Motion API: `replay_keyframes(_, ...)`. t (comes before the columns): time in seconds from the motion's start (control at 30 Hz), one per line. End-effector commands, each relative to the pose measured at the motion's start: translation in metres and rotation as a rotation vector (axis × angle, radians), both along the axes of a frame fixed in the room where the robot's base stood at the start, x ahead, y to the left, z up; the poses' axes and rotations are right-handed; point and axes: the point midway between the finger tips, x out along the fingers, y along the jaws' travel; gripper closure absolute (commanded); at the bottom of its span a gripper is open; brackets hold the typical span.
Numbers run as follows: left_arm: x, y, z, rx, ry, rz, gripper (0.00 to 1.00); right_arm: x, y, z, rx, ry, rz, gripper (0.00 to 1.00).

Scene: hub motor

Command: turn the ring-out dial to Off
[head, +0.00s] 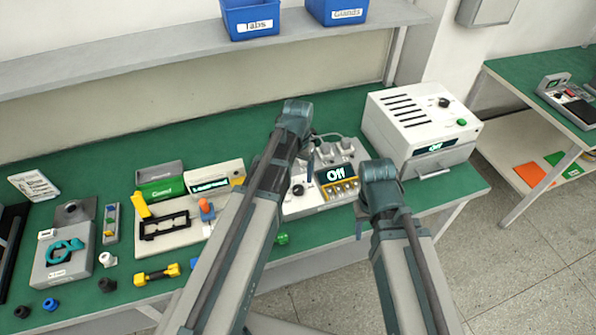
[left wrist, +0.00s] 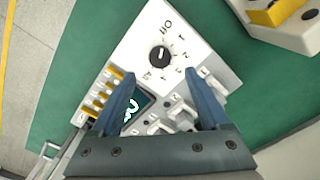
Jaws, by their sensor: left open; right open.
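The ring-out dial is a round black knob (left wrist: 160,56) with a white mark on a white panel (left wrist: 140,38). "Off" is printed above it in the left wrist view, with other marks around it. The mark's exact direction is too small to tell. In the head view the knob (head: 298,189) is at the box's left, and the display (head: 338,173) reads "Off". My left gripper (left wrist: 163,82) is open, its fingers apart and nothing between them, with the knob just beyond the tips. My right gripper (head: 358,222) is mostly hidden by its wrist, right of the box.
A white oven-like unit (head: 420,125) stands to the right. Fixtures and small parts cover the bench (head: 120,150) to the left.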

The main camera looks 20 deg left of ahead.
Motion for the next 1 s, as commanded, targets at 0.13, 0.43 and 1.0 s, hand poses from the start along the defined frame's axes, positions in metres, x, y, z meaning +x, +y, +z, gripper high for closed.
replay_keyframes(0.13, 0.0, 0.0, 0.032, 0.0, 0.0, 0.0, 0.21, 0.0, 0.0, 0.032, 0.0, 0.0, 0.0, 0.5)
replay_keyframes(0.43, 0.0, 0.0, 0.065, 0.0, 0.0, 0.0, 0.21, 0.0, 0.0, 0.065, 0.0, 0.0, 0.002, 0.5)
replay_keyframes(1.0, -0.046, -0.041, 0.058, 0.026, 0.014, -0.051, 0.21, 0.0, 0.0, 0.058, 0.0, 0.0, 0.002, 0.5)
